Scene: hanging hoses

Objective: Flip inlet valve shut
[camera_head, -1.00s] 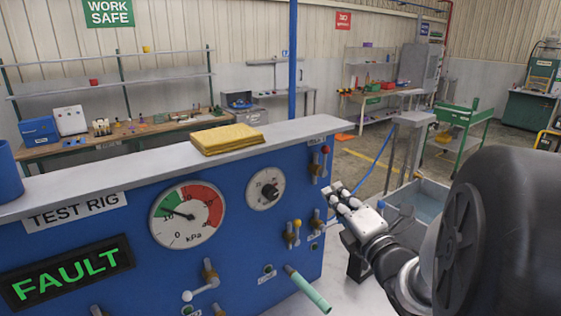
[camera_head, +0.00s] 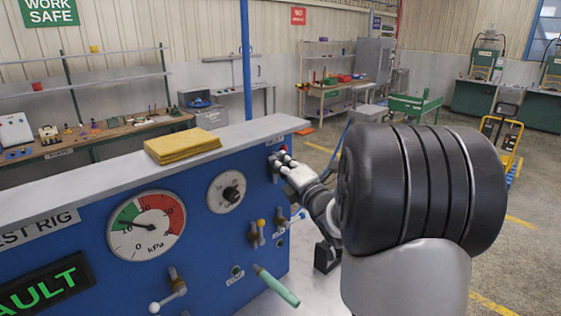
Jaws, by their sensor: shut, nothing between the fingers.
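The blue test rig panel (camera_head: 110,275) carries several lever valves, and their labels are too small to read. My gripper (camera_head: 281,163) is shut and empty at the panel's upper right corner. It is at the valve that carries a red knob (camera_head: 284,149), and the fingers hide most of this valve. I cannot tell whether they touch it. Below it are a valve with a yellow knob (camera_head: 261,224) and one with a blue handle (camera_head: 298,215). A valve with a white knob (camera_head: 155,307) sits at lower left.
The pressure gauge (camera_head: 146,226) needle is in the green part. A yellow cloth (camera_head: 182,145) lies on the rig's top ledge. My arm blocks the view at right.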

